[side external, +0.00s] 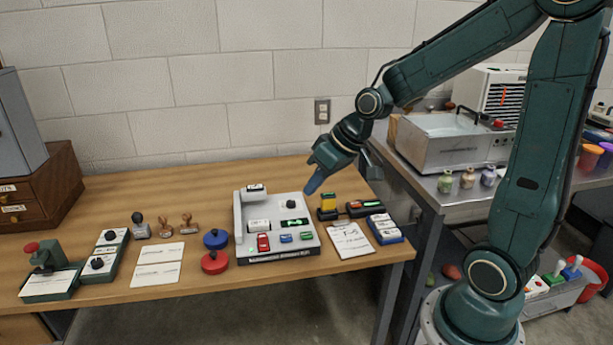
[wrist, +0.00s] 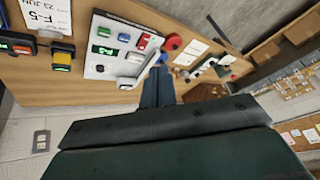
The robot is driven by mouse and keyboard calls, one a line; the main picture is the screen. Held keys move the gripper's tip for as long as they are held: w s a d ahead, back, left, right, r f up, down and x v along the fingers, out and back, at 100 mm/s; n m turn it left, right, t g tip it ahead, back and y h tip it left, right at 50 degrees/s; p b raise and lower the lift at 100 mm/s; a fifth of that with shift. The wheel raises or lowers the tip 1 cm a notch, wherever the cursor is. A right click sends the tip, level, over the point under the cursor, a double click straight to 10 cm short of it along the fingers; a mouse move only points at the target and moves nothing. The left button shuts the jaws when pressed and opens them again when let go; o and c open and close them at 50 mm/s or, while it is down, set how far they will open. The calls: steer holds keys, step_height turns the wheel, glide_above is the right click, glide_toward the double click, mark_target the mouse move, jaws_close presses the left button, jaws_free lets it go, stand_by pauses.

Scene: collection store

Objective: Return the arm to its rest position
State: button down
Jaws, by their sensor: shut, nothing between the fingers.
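My gripper (side external: 314,184) hangs from my green arm above the back right of a pale grey device (side external: 243,218) on the wooden table. Its blue fingers are together with nothing between them. In the wrist view my gripper (wrist: 160,76) points toward the table, and the grey device (wrist: 98,72) lies beyond its fingers. The device carries a dark knob (side external: 291,204), a lit green display (side external: 294,222), and red, blue and green pieces along its front. I cannot tell the exact height of the fingers above it.
Stamps (side external: 187,225), red and blue round pads (side external: 215,262), paper cards (side external: 158,274) and dark switch boxes (side external: 103,262) stand to the left. A clipboard (side external: 350,240) and small devices lie right. A metal bench with a steel tank (side external: 440,150) stands at right. The wall is behind.

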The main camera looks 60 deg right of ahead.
steer(key=s+a+r+h, duration=0.1)
steer(key=s+r, duration=0.3)
steer(key=s, duration=0.4)
steer(key=s+a+r+h, duration=0.1)
steer(key=s+a+r, duration=0.2)
steer(key=s, duration=0.6)
steer(key=shift+s+r, duration=0.2)
steer(key=shift+r, duration=0.35)
